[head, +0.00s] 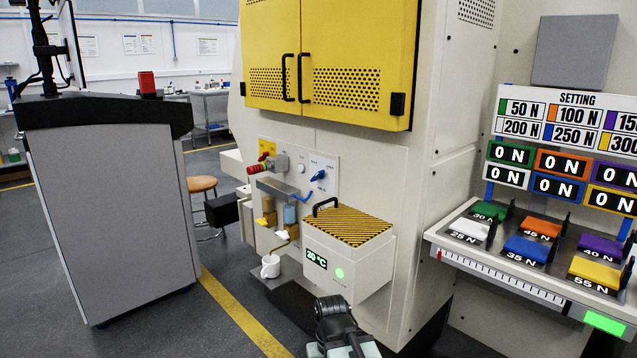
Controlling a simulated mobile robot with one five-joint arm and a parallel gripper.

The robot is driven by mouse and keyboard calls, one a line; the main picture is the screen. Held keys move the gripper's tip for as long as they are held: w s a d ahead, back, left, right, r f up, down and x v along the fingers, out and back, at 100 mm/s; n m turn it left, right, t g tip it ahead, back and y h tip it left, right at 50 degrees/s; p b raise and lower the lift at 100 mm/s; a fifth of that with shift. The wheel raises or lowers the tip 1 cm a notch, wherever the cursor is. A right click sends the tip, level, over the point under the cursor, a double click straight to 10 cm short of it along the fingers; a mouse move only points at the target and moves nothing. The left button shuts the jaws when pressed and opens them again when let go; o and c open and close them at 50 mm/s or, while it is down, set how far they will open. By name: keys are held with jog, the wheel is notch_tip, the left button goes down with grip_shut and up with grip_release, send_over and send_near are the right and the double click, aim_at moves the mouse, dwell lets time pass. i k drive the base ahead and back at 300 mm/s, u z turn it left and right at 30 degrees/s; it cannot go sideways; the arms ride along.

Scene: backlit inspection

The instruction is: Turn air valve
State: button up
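A blue-handled valve (317,176) sits on a pale panel on the machine's front; its handle slants, and a blue tube shows just below it. A red handle (264,156) on a yellow plate is up and left of it. The small labels are unreadable, so I cannot tell from them which one is the air valve. Part of my arm shows at the bottom centre, well below and apart from the panel. No gripper fingers can be made out.
A box with a striped lid (345,225), black handle and "20 °C" display juts out below the valve. A grey console (112,200) is at left, a weight shelf (510,270) at right.

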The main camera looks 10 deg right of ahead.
aim_at(320, 174)
jog(key=u, duration=1)
jog(key=i, duration=1.45)
jog(key=u, duration=0.05)
